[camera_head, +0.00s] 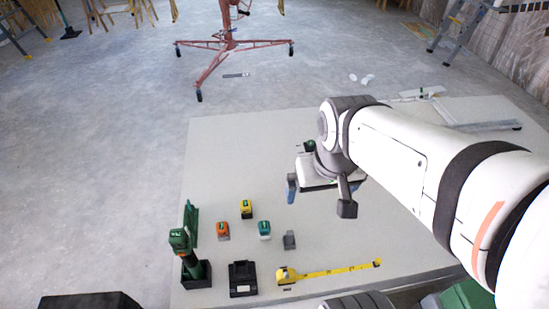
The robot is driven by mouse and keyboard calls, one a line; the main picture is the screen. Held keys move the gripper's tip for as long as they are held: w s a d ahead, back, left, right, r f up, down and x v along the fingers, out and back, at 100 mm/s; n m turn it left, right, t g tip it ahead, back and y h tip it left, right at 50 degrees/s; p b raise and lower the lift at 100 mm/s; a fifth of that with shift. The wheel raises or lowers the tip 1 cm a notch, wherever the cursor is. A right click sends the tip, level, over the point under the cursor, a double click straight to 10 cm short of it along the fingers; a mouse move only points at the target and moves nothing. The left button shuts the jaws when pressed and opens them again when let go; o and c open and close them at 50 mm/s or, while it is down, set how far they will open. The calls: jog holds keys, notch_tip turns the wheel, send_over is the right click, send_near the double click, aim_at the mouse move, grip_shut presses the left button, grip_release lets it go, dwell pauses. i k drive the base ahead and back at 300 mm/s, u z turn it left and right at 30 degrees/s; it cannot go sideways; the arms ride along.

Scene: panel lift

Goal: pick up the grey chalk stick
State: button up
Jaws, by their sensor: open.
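A small grey block-like object (289,240) stands on the pale panel, at the right end of a group of small coloured items. It is the only small grey item in that group, but I cannot tell for sure that it is the chalk stick. My gripper (319,203) is open above the panel, up and to the right of the grey object in the picture. Its two fingers are spread wide and I see nothing between them. A bit of blue shows at the left finger; I cannot tell whether it belongs to the finger.
The pale panel (225,160) holds an orange item (222,230), a yellow item (246,208), a teal-and-white item (264,230), a green drill (181,242), a black charger (242,278) and an extended yellow tape measure (287,276). A red wheeled stand (228,45) is behind. The panel's upper left is clear.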

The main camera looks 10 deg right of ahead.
aim_at(289, 233)
jog(key=u, duration=0.15)
jog(key=k, duration=0.3)
jog(key=z, duration=1.55)
jog(key=k, duration=0.9)
jog(key=u, duration=0.95)
jog(key=i, duration=1)
jog(key=u, duration=0.05)
